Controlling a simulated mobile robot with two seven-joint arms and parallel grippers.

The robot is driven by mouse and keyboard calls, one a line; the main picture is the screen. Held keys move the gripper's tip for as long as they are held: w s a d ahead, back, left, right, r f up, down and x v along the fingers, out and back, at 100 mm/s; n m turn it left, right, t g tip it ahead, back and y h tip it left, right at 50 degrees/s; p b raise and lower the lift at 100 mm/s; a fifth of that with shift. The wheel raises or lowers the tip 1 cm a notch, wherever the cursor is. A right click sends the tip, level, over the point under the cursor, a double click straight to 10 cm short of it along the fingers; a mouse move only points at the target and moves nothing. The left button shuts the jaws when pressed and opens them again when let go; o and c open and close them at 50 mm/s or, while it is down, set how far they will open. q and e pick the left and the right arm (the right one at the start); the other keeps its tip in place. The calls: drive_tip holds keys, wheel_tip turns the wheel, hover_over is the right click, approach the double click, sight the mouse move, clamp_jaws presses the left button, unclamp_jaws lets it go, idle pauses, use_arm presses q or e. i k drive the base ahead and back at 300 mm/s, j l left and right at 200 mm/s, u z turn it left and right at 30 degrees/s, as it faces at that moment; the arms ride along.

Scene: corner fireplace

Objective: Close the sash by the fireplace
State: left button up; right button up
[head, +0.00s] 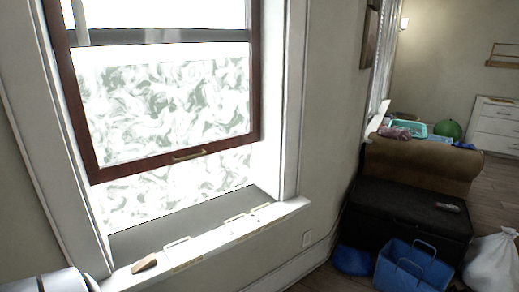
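The sash (179,163) is a dark red-brown wooden frame with bright, marbled-looking glass, in the left half of the head view. It is raised: a gap shows between its bottom rail and the white window sill (220,234). A small brass-coloured handle (188,155) sits on the bottom rail. The same pale pattern shows through the gap below. Neither of my grippers is in view, so nothing is seen touching the sash. No fireplace shows in this view.
A small brown block (145,263) lies on the sill's left part, near several thin handle-like pieces (177,243). To the right are a black chest (405,213), a blue basket (412,268), a blue item (352,260) and a white bag (492,262) on the floor.

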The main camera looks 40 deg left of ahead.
sight(96, 174)
drive_tip(key=i+u, duration=0.4)
drive_tip(key=i+l+u, duration=0.15)
drive_tip(key=i+u, duration=0.25)
drive_tip(key=i+l+u, duration=0.4)
drive_tip(key=i+u, duration=0.2)
drive_tip(key=u, duration=0.25)
drive_tip(key=i+l+u, duration=0.2)
drive_tip(key=u, duration=0.2)
drive_tip(key=i+l+u, duration=0.15)
drive_tip(key=u, duration=0.3)
drive_tip(key=i+l+u, duration=0.15)
drive_tip(key=u, duration=0.25)
drive_tip(key=l, duration=0.1)
